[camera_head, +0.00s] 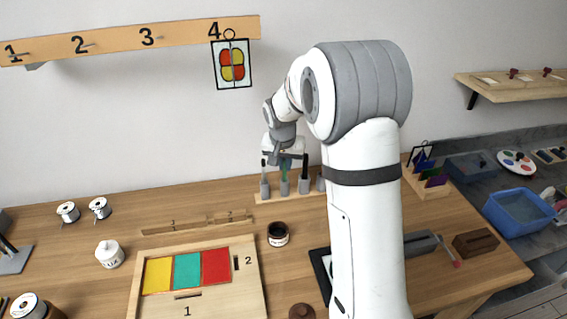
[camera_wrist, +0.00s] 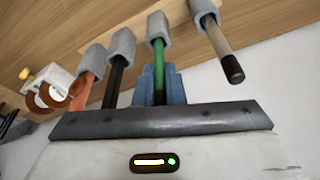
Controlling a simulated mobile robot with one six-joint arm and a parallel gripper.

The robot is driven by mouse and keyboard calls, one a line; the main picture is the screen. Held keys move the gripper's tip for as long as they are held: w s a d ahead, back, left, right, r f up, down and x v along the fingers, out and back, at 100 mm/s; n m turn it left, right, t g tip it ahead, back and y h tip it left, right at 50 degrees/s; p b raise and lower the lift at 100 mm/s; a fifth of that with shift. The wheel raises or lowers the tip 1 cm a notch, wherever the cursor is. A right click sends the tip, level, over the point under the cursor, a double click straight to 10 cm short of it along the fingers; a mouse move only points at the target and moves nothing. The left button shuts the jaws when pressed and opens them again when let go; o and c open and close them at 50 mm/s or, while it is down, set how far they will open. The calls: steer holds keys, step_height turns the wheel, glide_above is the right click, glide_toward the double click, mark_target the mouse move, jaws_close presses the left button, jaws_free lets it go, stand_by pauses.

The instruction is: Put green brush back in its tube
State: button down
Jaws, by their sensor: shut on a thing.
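The green brush shows in the wrist view (camera_wrist: 159,60) and in the head view (camera_head: 284,174). My gripper (camera_wrist: 159,84) has its blue fingers shut around the dark part of this brush, and it also shows in the head view (camera_head: 285,161) above the rack. The brush's far end meets the mouth of a grey tube (camera_wrist: 157,26), seen in the head view (camera_head: 284,188) too. It looks to be in the tube; how deep is hidden. The brush is roughly in line with the tube.
Neighbouring tubes hold a wooden brush with a black end (camera_wrist: 220,45), a black brush (camera_wrist: 116,75) and an orange-red brush (camera_wrist: 84,88), close on both sides. A dark jar (camera_head: 278,236) and a wooden tray (camera_head: 148,298) stand nearer on the table.

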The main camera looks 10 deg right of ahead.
steer(key=shift+f+b, duration=0.4)
steer(key=shift+f, duration=0.2)
steer(key=c, duration=0.9)
jaws_free()
steer(key=shift+c, duration=0.2)
steer(key=shift+r, duration=0.1)
steer(key=shift+r+p, duration=2.1)
steer(key=shift+r, duration=1.35)
steer(key=s+r+n, duration=0.2)
steer(key=s+r, duration=0.1)
steer(key=s, duration=1.3)
steer(key=s+r+n+y, duration=0.1)
steer(key=s+r+n, duration=0.1)
steer(key=s, duration=1.4)
steer(key=shift+a+r+n, duration=0.15)
steer(key=shift+r+n, duration=0.15)
steer(key=shift+r, duration=0.4)
